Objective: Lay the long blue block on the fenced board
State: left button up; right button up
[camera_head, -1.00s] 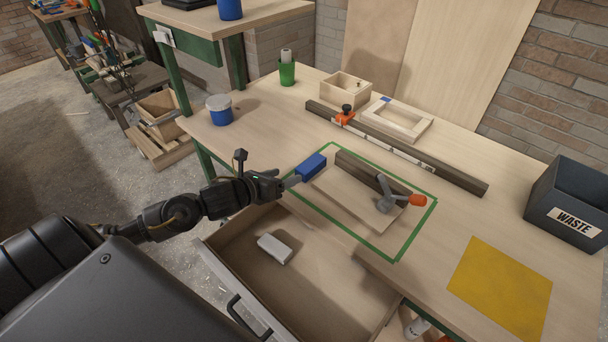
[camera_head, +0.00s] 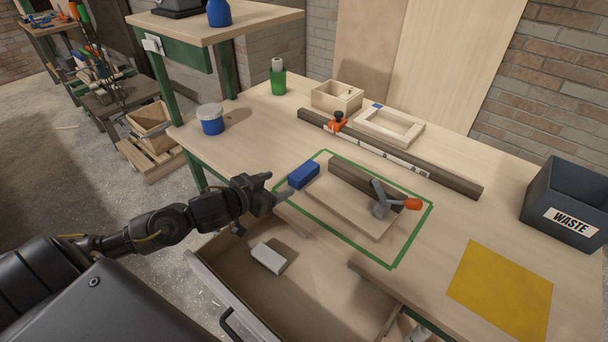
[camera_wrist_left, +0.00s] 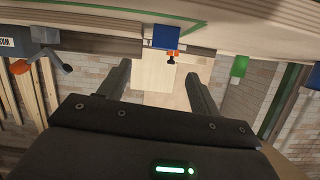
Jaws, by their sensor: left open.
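The blue block (camera_head: 303,174) lies at the left end of the fenced board (camera_head: 345,213), inside the green outline. I cannot tell whether it rests on the board or on the table beside it. The board has a dark fence (camera_head: 347,182) along its far side and a toggle clamp with an orange tip (camera_head: 412,204). My left gripper (camera_head: 284,187) is open and empty, just left of the block and apart from it. The left wrist view shows the block (camera_wrist_left: 167,36) beyond the two spread fingers (camera_wrist_left: 162,85). My right gripper is not in view.
An open drawer (camera_head: 310,290) below the table edge holds a white block (camera_head: 268,258). A long dark rail (camera_head: 440,175), a small wooden box (camera_head: 336,97) and a wooden frame (camera_head: 390,125) stand behind. A yellow sheet (camera_head: 500,285) and a waste bin (camera_head: 565,200) are right.

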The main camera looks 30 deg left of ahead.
pick_arm(q)
jog(key=shift+w+n, duration=0.1)
jog(key=shift+n, duration=0.4)
send_near(302, 171)
jog(key=x, duration=0.3)
jog(key=shift+d+f, duration=0.25)
jog(key=shift+d, duration=0.1)
jog(key=x, duration=0.4)
jog(key=shift+w+a+r, duration=0.1)
jog(key=shift+w+a, duration=0.1)
jog(key=shift+w, duration=0.05)
jog(key=shift+w+f, duration=0.2)
jog(key=shift+w, duration=0.2)
jog(key=c, duration=1.2)
jog(key=shift+o, duration=0.2)
jog(key=shift+r, duration=0.1)
